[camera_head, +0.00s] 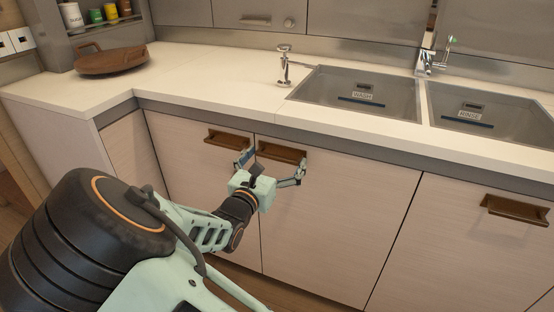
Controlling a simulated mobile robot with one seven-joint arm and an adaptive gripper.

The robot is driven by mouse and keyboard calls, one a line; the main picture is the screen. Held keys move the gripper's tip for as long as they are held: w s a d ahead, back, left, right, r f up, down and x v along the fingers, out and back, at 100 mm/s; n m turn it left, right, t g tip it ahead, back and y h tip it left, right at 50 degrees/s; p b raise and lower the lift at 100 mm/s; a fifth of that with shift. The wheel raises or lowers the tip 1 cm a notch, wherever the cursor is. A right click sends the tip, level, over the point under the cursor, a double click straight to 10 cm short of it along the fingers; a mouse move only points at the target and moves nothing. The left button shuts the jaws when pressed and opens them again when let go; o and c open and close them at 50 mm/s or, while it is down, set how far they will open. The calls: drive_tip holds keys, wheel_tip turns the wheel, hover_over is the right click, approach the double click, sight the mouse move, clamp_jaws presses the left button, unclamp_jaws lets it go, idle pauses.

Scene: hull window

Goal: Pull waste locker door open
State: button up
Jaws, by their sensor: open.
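Pale wood locker doors stand under the counter, and no label shows which one is the waste locker. The middle door (335,215) has a brown handle (281,152) at its upper left and looks closed. My gripper (273,162) is in front of this handle, open, with its fingers spread wide. One finger is near the handle's left end and the other near its right end. I cannot tell whether they touch it. The door to the left (195,175) has a brown handle (229,140) at its upper right, close to my left finger.
Another closed door (470,245) with a brown handle (515,209) is at the right. The counter (200,82) above holds a brown tray (110,60), a small tap (284,65), a wash sink (355,95) and a rinse sink (490,110). Several cans stand on a shelf at upper left.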

drive_tip(key=c, duration=1.4)
drive_tip(key=shift+s+a, duration=0.1)
drive_tip(key=shift+s, duration=0.05)
